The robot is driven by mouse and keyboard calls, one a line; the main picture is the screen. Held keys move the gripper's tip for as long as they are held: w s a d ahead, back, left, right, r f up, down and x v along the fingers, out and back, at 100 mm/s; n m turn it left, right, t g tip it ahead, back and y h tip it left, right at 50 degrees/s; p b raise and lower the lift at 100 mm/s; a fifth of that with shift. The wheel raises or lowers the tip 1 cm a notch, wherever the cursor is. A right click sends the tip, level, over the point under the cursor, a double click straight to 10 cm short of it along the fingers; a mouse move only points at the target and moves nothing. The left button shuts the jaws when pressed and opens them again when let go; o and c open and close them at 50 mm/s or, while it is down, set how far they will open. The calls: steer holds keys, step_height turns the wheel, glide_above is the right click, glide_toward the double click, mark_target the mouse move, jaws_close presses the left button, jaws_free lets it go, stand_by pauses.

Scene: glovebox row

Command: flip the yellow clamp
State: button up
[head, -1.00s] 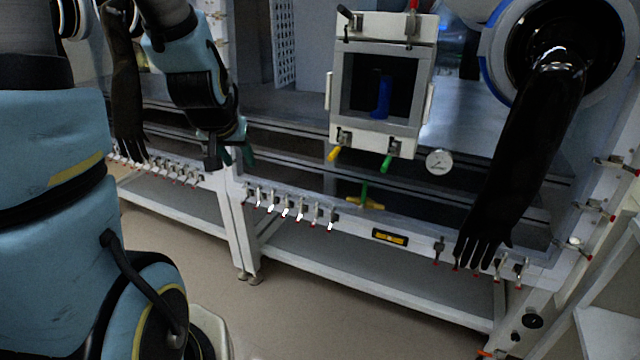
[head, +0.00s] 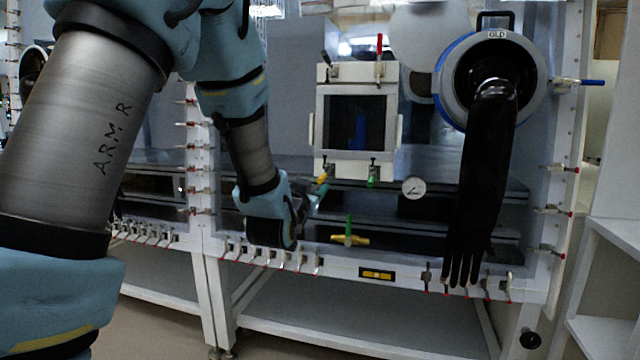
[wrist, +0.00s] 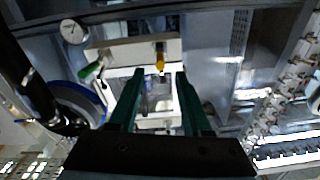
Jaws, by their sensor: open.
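The yellow clamp (head: 323,180) is a small toggle clamp with a yellow handle at the lower left corner of the white-framed door (head: 319,120). Its handle hangs down and tilts a little outward in the head view. My gripper (head: 317,194) is close beside it, its teal fingers partly hidden by the wrist. In the wrist view my gripper (wrist: 160,72) is open and empty. The yellow clamp (wrist: 160,64) shows near the gap between the fingertips, apparently just beyond them. I cannot tell whether they touch.
The green-handled clamp (head: 372,178) is at the door's lower right. Red-handled (head: 379,44) and black-handled (head: 327,60) clamps are at the top. A dial gauge (head: 413,187), a yellow-green valve (head: 349,238) and a black glove (head: 484,190) are nearby.

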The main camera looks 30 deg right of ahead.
mark_target(322, 176)
steer(key=p+x, duration=0.1)
steer(key=x, duration=0.7)
jaws_close()
stand_by(1.3)
